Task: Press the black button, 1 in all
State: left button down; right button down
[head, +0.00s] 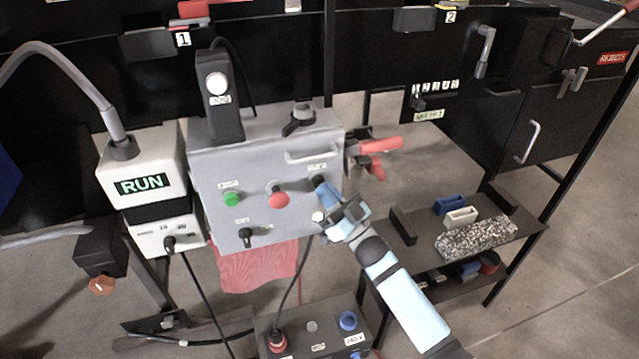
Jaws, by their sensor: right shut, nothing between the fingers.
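The grey control box (208,175) stands at the centre of the head view. Its front carries a green button (231,199), a red mushroom button (279,200) and a black selector knob (246,234). A small dark round part, seemingly the black button (317,180), shows under a label at the upper right of this face. My right gripper (323,190) is shut and empty, with its blue tips at or right in front of that part and covering much of it. I cannot tell whether they touch. My left gripper is not in view.
A white unit with a RUN display (142,185) stands left of the box. Red-handled levers (375,146) stick out on its right. A lower box with buttons (312,327) sits below, beside my right forearm. A dark shelf (520,232) holds small blocks at right.

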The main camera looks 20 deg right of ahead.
jog(key=shift+w, duration=0.45)
dwell(0.7)
dwell(0.4)
jog(key=shift+s+p, duration=0.4)
jog(key=shift+s, duration=0.5)
jog(key=s+p, duration=0.2)
jog(key=s, duration=0.3)
jog(key=shift+d, duration=0.1)
jog(key=shift+s, duration=0.1)
dwell(0.5)
